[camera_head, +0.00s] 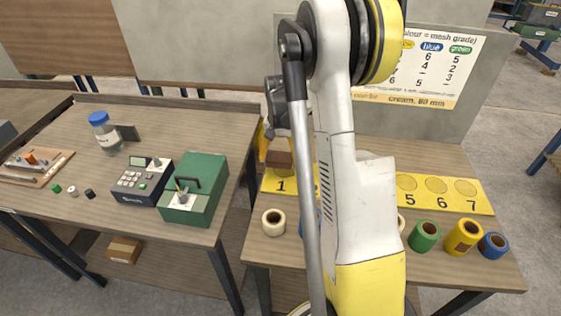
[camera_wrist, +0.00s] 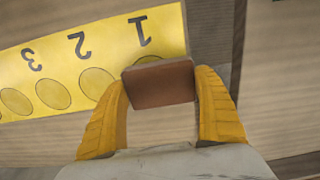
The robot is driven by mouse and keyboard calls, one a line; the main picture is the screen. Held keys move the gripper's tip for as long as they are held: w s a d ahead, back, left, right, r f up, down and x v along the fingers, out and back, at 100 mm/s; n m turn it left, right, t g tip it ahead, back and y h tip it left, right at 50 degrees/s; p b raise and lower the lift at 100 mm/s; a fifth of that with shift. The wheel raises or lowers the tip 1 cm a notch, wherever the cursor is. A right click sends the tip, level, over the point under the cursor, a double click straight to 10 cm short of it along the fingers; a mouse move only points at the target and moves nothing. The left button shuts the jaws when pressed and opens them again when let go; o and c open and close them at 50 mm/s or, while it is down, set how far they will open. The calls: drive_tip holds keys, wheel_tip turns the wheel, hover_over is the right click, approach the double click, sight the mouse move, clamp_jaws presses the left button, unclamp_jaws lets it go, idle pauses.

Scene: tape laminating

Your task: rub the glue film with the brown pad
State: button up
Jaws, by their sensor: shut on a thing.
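My gripper (camera_wrist: 160,92) is shut on the brown pad (camera_wrist: 158,83), a block held between its two yellow fingertips. The pad is over the number 1 end of the yellow numbered board (camera_wrist: 90,62) and partly covers the circle there. In the head view the pad (camera_head: 279,160) also shows at the board's left end, beside my arm. I cannot tell whether the pad touches the board. I cannot pick out a glue film in either view. My arm hides the middle of the board (camera_head: 456,206).
A cream roll (camera_head: 273,222) stands at the right table's front left. A green roll (camera_head: 424,236), a yellow roll (camera_head: 464,237) and a blue roll (camera_head: 493,245) stand at its front right. A green box (camera_head: 196,190) and a keypad device (camera_head: 141,181) are on the left table.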

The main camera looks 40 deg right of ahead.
drive_tip(key=shift+r+p, duration=1.4)
drive_tip(key=shift+r, duration=1)
